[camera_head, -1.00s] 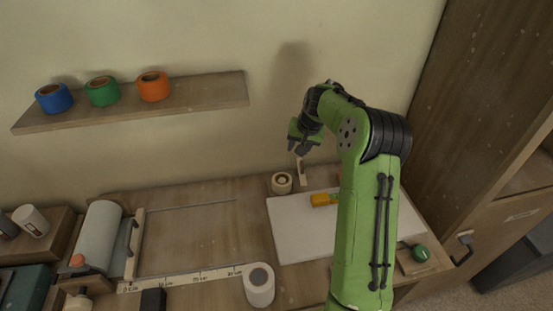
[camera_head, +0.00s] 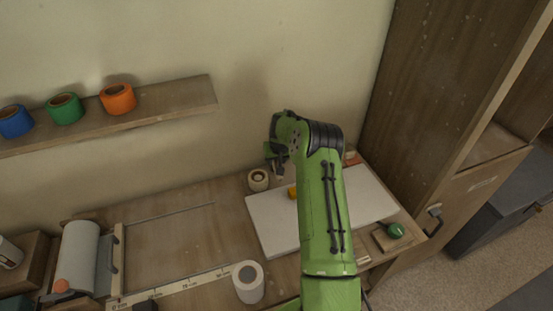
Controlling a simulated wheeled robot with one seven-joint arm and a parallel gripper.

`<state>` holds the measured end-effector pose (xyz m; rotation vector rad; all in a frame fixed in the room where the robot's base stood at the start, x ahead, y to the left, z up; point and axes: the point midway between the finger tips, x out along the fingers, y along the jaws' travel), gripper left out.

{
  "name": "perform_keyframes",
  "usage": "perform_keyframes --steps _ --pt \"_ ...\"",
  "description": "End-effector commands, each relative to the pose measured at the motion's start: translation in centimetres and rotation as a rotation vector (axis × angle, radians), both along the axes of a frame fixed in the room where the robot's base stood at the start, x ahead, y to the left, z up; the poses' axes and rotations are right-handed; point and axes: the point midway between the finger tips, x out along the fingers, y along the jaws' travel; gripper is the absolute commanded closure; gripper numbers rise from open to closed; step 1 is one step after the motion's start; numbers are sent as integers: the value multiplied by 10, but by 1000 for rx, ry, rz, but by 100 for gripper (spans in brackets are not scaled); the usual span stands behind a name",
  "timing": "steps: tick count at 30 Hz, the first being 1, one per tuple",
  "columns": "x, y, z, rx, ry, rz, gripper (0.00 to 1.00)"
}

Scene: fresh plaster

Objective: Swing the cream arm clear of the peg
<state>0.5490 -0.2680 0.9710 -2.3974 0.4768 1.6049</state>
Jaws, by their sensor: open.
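A small cream roll with a dark ring and a pale centre (camera_head: 258,180) stands on the bench against the wall; the peg looks to be inside it, but I cannot be sure. The cream arm (camera_head: 277,174) is a thin pale piece just right of the roll, mostly hidden by my gripper. My gripper (camera_head: 278,165) is open, pointing down at the cream arm from above. I cannot tell whether its fingers touch it or stand around it.
A white board (camera_head: 272,222) lies right of the roll, with an orange-yellow object (camera_head: 292,192) partly behind my arm. A white roll (camera_head: 248,284) stands at the front. A shelf (camera_head: 180,105) holds blue, green and orange tapes. A tall cabinet (camera_head: 425,90) bounds the right.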

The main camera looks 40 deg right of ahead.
Motion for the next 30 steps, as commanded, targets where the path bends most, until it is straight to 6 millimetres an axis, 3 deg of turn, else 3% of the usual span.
perform_keyframes --steps 8,16,30 --pt "2 0 -3 0 -1 0 60" --pt "1 0 -3 0 -1 0 99" --pt "1 -2 -3 0 -2 23 100"
